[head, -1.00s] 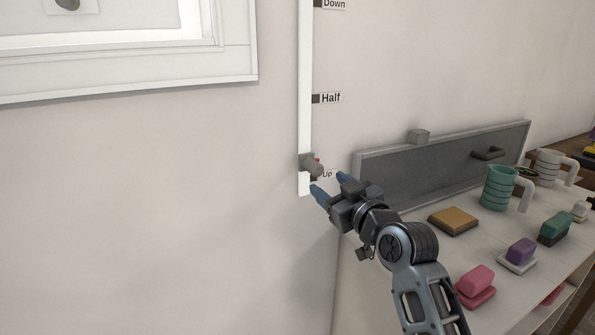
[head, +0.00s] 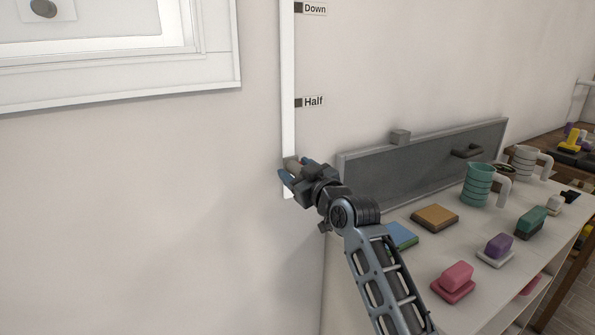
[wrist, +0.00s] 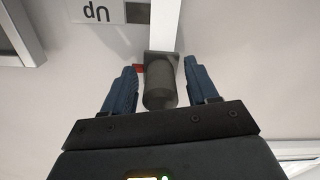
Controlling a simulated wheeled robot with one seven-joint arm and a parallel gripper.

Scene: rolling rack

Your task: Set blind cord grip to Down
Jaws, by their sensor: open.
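The blind cord grip (head: 292,163) is a grey knob on a white vertical rail (head: 288,90) on the wall. It stands near the rail's bottom end, and the "Up" label shows beside the rail in the wrist view (wrist: 97,14). The "Half" label (head: 314,101) and the "Down" label (head: 315,9) are higher up. My gripper (head: 288,173) is at the grip. In the wrist view the grip (wrist: 160,85) sits between the two blue fingers of my open gripper (wrist: 160,92), with gaps on both sides. A small red pointer (wrist: 138,68) shows beside the grip.
A white shelf unit (head: 400,275) stands to the right, carrying a grey panel (head: 425,165), a green jug (head: 478,186) and several coloured blocks. A framed window (head: 232,60) is at the upper left. The wall around the rail is clear.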

